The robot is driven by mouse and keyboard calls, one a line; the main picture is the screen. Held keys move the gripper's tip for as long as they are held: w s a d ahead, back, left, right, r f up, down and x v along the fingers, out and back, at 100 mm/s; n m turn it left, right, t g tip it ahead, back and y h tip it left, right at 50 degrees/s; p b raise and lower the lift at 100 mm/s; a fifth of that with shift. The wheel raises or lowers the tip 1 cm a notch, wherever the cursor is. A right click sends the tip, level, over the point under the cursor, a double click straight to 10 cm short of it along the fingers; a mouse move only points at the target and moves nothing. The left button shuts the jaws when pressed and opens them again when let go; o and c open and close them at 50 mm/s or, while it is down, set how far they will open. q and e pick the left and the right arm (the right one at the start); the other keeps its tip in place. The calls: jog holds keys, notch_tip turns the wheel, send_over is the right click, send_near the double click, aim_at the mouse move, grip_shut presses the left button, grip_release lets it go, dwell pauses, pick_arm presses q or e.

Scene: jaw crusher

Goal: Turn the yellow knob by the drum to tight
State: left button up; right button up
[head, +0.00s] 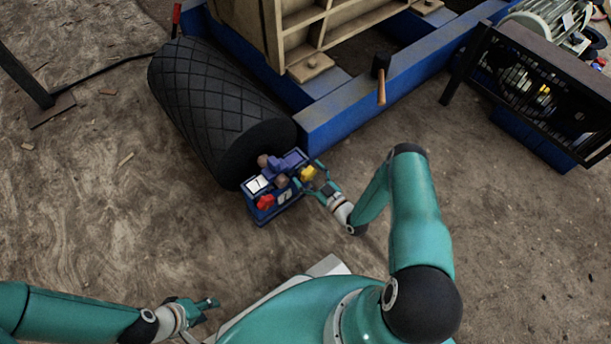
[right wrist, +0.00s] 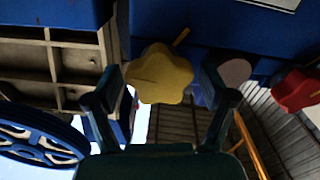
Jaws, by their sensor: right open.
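The yellow knob (head: 308,173) is a star-shaped hand knob on the blue box (head: 262,215) by the black ribbed drum (head: 215,105). In the right wrist view the yellow knob (right wrist: 160,74) faces the camera, near the middle. My right gripper (head: 312,182) is at the knob. Its fingers (right wrist: 161,84) are open, one on each side of the knob, with gaps visible; I cannot tell how deep the knob sits between them. My left gripper (head: 208,304) is low in the head view, away from the box; its opening is unclear.
A red knob (head: 265,202) is on the same box and shows at the right of the wrist view (right wrist: 297,90). Brownish round knobs (head: 281,181) are close by. A hammer (head: 381,80) is on the blue frame (head: 400,85). The ground at left is mostly clear.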

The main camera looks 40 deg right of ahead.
jog(key=shift+c, duration=0.3)
jog(key=c, duration=1.1)
jog(key=shift+o, duration=0.4)
jog(key=shift+a, duration=0.6)
jog(key=shift+d, duration=0.2)
jog(key=shift+c, duration=0.4)
jog(key=shift+d, duration=0.2)
